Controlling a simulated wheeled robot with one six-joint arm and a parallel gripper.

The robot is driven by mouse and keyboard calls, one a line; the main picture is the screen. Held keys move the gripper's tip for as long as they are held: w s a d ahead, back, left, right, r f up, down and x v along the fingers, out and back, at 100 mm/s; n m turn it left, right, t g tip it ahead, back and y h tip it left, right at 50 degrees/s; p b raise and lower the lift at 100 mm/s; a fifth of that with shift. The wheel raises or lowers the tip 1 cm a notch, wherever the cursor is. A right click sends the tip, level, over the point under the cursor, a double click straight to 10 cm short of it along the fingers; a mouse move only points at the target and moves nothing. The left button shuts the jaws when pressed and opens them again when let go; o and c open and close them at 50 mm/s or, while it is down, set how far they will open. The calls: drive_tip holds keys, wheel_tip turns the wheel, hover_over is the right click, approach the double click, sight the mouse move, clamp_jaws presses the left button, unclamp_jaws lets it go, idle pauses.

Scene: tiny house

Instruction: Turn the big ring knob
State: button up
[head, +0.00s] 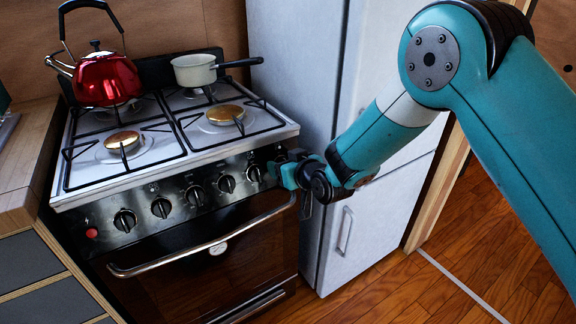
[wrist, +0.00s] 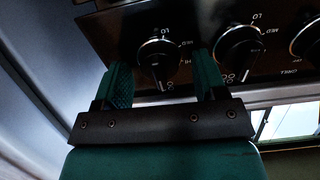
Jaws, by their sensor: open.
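A row of round dark knobs with light rims runs along the stove's front panel. In the head view, my gripper (head: 280,168) is at the right end of this row, and its tips hide part of the panel. In the wrist view, a ringed knob (wrist: 160,58) sits between the two green fingers of my open gripper (wrist: 162,62), with a finger on each side. I cannot tell whether the fingers touch it. A second knob (wrist: 238,54) is just right of the right finger. Which knob is the big ring one is not clear from markings.
Below the panel is the oven door handle (head: 205,250). A red kettle (head: 106,78) and a white saucepan (head: 195,70) stand on the stove top (head: 78,180). A fridge (head: 290,55) stands close on the right. Wooden floor (head: 420,290) is clear at lower right.

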drive_tip(key=b+v, duration=0.1)
drive_tip(key=v, duration=1.6)
drive_tip(key=shift+s+b, duration=0.2)
drive_tip(key=shift+b, duration=0.1)
drive_tip(key=shift+d+r, duration=0.1)
drive_tip(key=s+d+r+g+h, duration=0.1)
drive_tip(key=s+d+r+g, duration=0.25)
drive_tip(key=s, duration=0.35)
drive_tip(key=s+d+r+g+h, duration=0.2)
drive_tip(key=s+r+g, duration=0.15)
drive_tip(key=s, duration=0.45)
drive_tip(key=s+d+r+g+h, duration=0.1)
drive_tip(key=s+d+r+g, duration=0.15)
drive_tip(key=s+g, duration=0.35)
wheel_tip(320, 180, up, 16)
drive_tip(key=s+t+p, duration=0.1)
drive_tip(key=p, duration=1.5)
drive_tip(key=shift+s, duration=0.35)
drive_tip(key=shift+d+f, duration=0.1)
drive_tip(key=shift+f, duration=0.05)
